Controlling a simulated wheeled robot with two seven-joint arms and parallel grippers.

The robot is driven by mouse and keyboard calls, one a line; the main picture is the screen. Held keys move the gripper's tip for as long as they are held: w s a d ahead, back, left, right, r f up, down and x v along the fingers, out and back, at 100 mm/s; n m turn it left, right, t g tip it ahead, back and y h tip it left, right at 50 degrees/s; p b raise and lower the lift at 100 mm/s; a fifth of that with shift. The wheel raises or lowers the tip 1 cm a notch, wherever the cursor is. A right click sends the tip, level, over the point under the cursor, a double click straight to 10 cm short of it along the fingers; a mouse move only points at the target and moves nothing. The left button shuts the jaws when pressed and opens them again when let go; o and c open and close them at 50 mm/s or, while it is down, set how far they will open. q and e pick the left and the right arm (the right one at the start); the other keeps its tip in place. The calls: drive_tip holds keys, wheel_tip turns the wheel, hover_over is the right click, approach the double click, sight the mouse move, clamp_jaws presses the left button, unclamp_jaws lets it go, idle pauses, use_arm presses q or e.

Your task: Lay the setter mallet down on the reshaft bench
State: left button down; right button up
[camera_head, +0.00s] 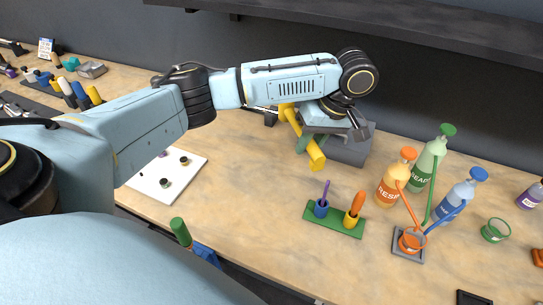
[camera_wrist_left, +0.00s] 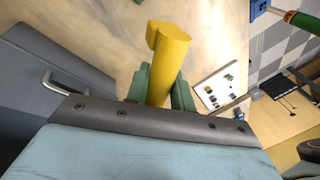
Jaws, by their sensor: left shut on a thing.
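My left gripper (camera_head: 311,143) has green fingers and is shut around a yellow bar-shaped thing, which I take for the setter mallet (camera_head: 315,155). In the left wrist view the mallet (camera_wrist_left: 170,58) sticks out between the two fingers (camera_wrist_left: 160,88), with its thicker yellow end away from the wrist. In the head view it slants over the reshaft bench (camera_head: 255,170); I cannot tell whether it touches the top. Part of it is hidden by my arm and wrist. My right gripper does not show.
A grey box (camera_head: 348,152) stands beside the gripper; its handle (camera_wrist_left: 60,85) shows in the wrist view. A white board (camera_head: 190,178) lies left. Bare bench lies between.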

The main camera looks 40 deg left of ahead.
sight(297, 130)
use_arm(q)
drive_tip(key=a+f+n+h, duration=0.1)
drive_tip(key=a+f+n, duration=0.1)
drive_tip(key=f+n, duration=0.2)
drive_tip(key=a+f+n+g+h, duration=0.1)
drive_tip(key=f+n, duration=0.3)
drive_tip(key=f, duration=0.1)
drive_tip(key=a+f+n+h, duration=0.2)
drive_tip(key=f+n, duration=0.2)
drive_tip(key=shift+w+a+f+n+g, duration=0.25)
drive_tip(key=shift+w+a+n+g, duration=0.05)
drive_tip(key=c, duration=1.5)
unclamp_jaws()
drive_tip(key=shift+f, duration=0.1)
drive_tip(key=p+v, duration=0.1)
drive_tip(key=v, duration=1.1)
